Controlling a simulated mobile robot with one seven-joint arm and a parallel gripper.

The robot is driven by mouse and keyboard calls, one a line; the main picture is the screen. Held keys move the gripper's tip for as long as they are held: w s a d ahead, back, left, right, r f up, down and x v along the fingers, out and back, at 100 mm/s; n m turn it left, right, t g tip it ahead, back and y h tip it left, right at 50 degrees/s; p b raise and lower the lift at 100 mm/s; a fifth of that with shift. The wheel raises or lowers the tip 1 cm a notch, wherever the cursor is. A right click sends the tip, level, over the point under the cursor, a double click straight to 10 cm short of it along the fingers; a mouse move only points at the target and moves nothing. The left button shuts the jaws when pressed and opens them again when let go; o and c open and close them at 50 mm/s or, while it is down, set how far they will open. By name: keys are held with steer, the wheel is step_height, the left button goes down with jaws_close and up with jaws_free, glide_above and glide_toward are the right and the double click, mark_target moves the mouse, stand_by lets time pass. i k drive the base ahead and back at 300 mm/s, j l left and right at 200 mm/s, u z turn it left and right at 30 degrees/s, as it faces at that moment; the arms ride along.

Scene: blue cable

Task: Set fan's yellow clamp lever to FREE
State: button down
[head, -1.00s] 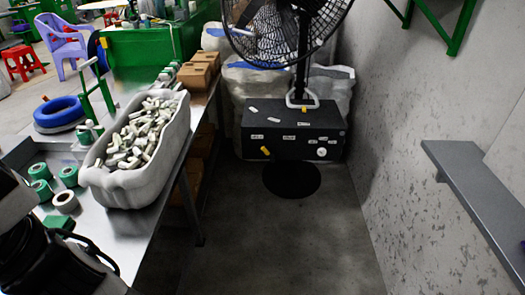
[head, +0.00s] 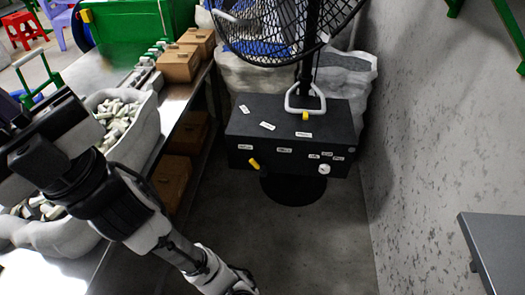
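The pedestal fan (head: 285,25) stands ahead, its cage cut off by the top edge. A black control box (head: 290,130) sits low on its pole. A short yellow lever (head: 254,164) is at the left of the box's front face, slanting from upper left to lower right. White labels (head: 284,150) lie along the front's upper edge, too small to read. A smaller yellow piece (head: 305,116) is at the foot of a white loop handle (head: 304,100) on the pole. I cannot tell which yellow part is the clamp lever.
A metal table (head: 186,110) on the left holds a white bin (head: 141,135) of small parts and brown boxes (head: 178,62). A grey shelf (head: 495,245) juts out at right. Pale sacks (head: 350,75) stand behind the fan. Floor in front is clear.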

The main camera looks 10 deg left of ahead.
mark_target(264, 171)
steer(key=i+z, duration=0.2)
steer(key=i, duration=0.8)
